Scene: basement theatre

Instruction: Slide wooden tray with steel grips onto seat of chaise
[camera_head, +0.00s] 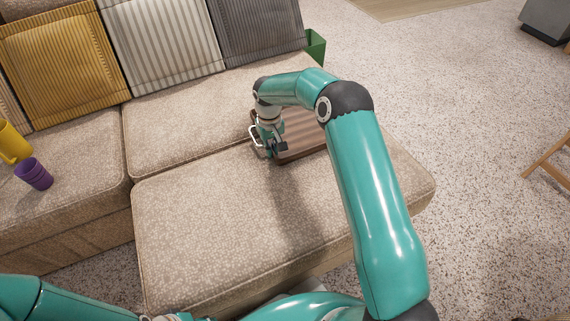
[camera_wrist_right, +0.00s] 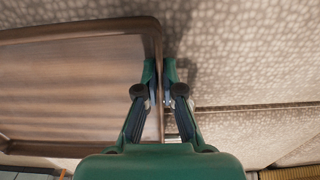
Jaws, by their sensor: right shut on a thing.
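The brown wooden tray (camera_head: 308,142) rests on the seat of the chaise (camera_head: 215,225), toward its back right part. My right arm hides part of the tray. A pale metal grip (camera_head: 254,136) shows at the tray's left end, beside my right gripper (camera_head: 270,152). In the right wrist view my right gripper (camera_wrist_right: 162,75) is shut on the end wall of the tray (camera_wrist_right: 70,85), one finger on each side of it. My left arm shows only at the bottom left of the head view; its gripper is not in view.
Striped cushions (camera_head: 160,38) lean on the backrest. A green bin (camera_head: 315,46) stands behind. The chaise's front part is clear.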

